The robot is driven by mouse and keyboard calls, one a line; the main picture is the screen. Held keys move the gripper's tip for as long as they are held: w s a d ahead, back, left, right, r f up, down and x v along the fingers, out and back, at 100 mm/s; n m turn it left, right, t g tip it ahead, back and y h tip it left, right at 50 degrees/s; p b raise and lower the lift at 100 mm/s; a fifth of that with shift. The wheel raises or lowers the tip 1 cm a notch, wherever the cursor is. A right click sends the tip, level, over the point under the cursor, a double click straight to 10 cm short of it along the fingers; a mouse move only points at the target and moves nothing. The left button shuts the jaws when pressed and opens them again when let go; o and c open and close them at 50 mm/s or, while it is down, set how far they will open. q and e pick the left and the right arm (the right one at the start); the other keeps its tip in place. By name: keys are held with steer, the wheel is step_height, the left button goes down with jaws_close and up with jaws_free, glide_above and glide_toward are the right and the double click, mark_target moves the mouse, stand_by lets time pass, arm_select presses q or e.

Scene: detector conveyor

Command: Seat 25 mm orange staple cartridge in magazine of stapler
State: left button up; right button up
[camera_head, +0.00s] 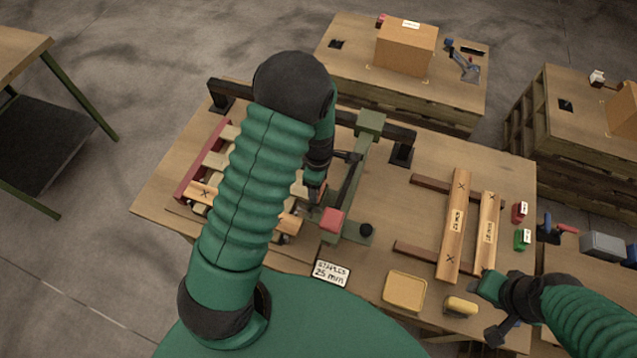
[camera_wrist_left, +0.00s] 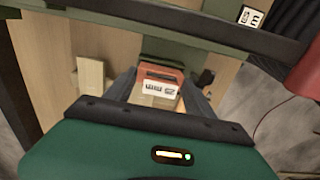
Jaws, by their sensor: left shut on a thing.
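My left gripper (camera_wrist_left: 166,92) is shut on the orange staple cartridge (camera_wrist_left: 160,75), whose white label reads 25 mm upside down in the left wrist view. In the head view my left gripper (camera_head: 313,200) is beside the green stapler (camera_head: 352,185), left of its pinkish-red block (camera_head: 331,222); the cartridge cannot be made out there. Part of the stapler, a dark bar (camera_wrist_left: 170,22), crosses the top of the left wrist view. I cannot tell whether the cartridge touches the magazine. My right gripper (camera_head: 490,305) is low at the right, by the table's front edge; its jaws are unclear.
A card reading "STAPLES 25 mm" (camera_head: 330,272) lies in front of the stapler. A yellow tray (camera_head: 405,291) and a yellow object (camera_head: 460,306) are at the front. Wooden slats (camera_head: 454,230) lie right, near red (camera_head: 519,212) and green (camera_head: 522,240) cartridges. My left arm hides much of the left side.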

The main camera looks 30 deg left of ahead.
arm_select(q)
steer(key=shift+f+b, duration=0.65)
steer(key=shift+f, duration=0.5)
steer(key=o, duration=1.6)
steer(key=shift+o, duration=0.2)
step_height(320, 180, up, 17)
steer(key=shift+w+b, duration=0.15)
steer(key=shift+b, duration=0.3)
steer(key=shift+f, duration=0.15)
